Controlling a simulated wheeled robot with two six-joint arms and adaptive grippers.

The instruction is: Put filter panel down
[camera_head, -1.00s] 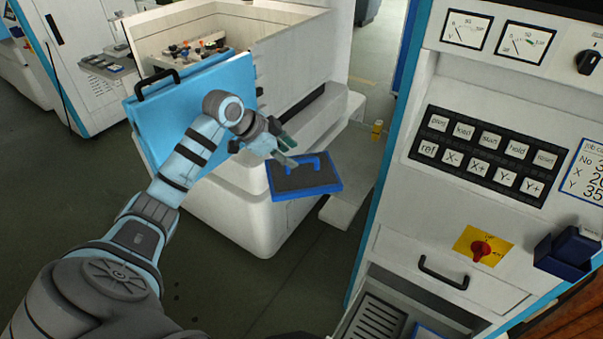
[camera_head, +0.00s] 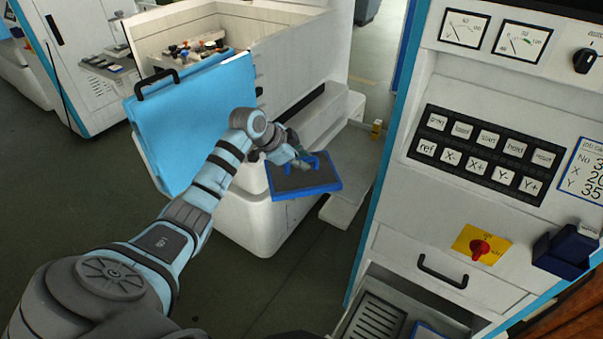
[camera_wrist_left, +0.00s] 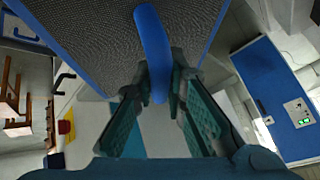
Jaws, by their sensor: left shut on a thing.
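The filter panel (camera_head: 300,188) is a dark mesh slab with a blue frame and a blue arched handle. In the head view it lies nearly flat in front of the white machine's lower ledge; I cannot tell whether it rests on anything. My left gripper (camera_head: 304,160) is at the handle. In the left wrist view the gripper (camera_wrist_left: 162,95) has its two fingers on either side of the blue handle (camera_wrist_left: 150,45), shut on it. The panel's mesh face (camera_wrist_left: 90,35) fills the top of that view. My right gripper is not in view.
A white machine (camera_head: 245,215) with an open blue door (camera_head: 195,115) stands behind the arm. On the right is a control cabinet (camera_head: 440,205) with buttons, a red knob (camera_head: 480,247) and an open lower bay with a slotted tray (camera_head: 372,320). Grey floor (camera_head: 280,290) lies between.

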